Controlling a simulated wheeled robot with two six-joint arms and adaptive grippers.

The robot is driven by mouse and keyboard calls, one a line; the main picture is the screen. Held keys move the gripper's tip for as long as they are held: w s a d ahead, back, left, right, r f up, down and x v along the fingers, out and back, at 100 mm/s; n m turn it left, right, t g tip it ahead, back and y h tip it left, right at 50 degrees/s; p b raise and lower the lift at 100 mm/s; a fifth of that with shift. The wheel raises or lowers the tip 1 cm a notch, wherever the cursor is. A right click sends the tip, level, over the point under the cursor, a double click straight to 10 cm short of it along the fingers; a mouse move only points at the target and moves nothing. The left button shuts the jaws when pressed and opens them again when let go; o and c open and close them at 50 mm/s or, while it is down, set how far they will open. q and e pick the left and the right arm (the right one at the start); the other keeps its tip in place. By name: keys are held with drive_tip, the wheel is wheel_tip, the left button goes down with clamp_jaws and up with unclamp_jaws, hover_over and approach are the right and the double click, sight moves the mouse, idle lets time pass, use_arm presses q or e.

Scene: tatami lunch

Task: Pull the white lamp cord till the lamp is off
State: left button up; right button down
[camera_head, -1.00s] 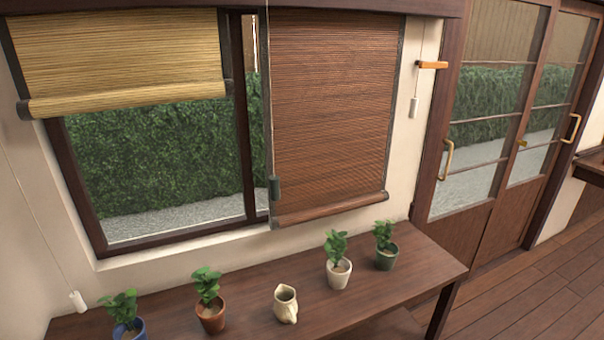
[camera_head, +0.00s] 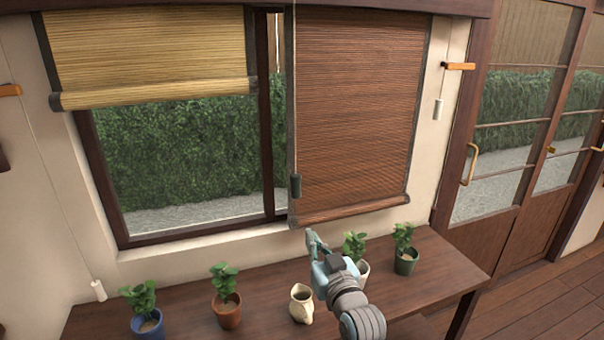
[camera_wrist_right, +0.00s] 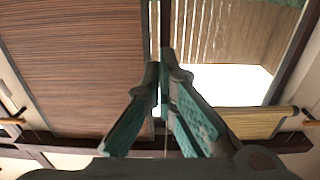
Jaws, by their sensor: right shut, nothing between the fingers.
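A thin cord with a white pull (camera_head: 98,290) hangs at the left wall, down from an orange bracket (camera_head: 10,90). Another thin cord with a white pull (camera_head: 438,109) hangs right of the brown blind, by a second orange bracket (camera_head: 459,66). No lamp shows, so I cannot tell from sight which cord works it. My right gripper (camera_head: 311,236) is shut and empty, above the table and just below the brown blind's lower edge. Its fingers also show in the right wrist view (camera_wrist_right: 164,78). It is apart from both white pulls. My left gripper is out of view.
A brown blind (camera_head: 350,110) with a dark green pull (camera_head: 295,186) and a raised straw blind (camera_head: 150,50) cover parts of the window. Several potted plants, one in a terracotta pot (camera_head: 227,312), and a cream jug (camera_head: 301,304) stand on the wooden table (camera_head: 262,288).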

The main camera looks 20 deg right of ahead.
drive_tip(key=s+r+t, duration=0.3)
drive_tip(key=r, duration=1.2)
drive_tip(key=shift+a+r+t+y, duration=0.15)
drive_tip(key=shift+r+t+y, duration=0.1)
drive_tip(key=shift+t+y, duration=0.05)
wheel_tip(320, 180, up, 3)
drive_tip(key=p, duration=0.1)
hover_over(296, 186)
drive_tip(key=s+d, duration=0.1)
drive_tip(key=s, duration=0.1)
drive_tip(key=f, duration=0.3)
drive_tip(key=shift+w+d+f, duration=0.1)
drive_tip(key=shift+w+f, duration=0.15)
drive_tip(key=shift+f, duration=0.15)
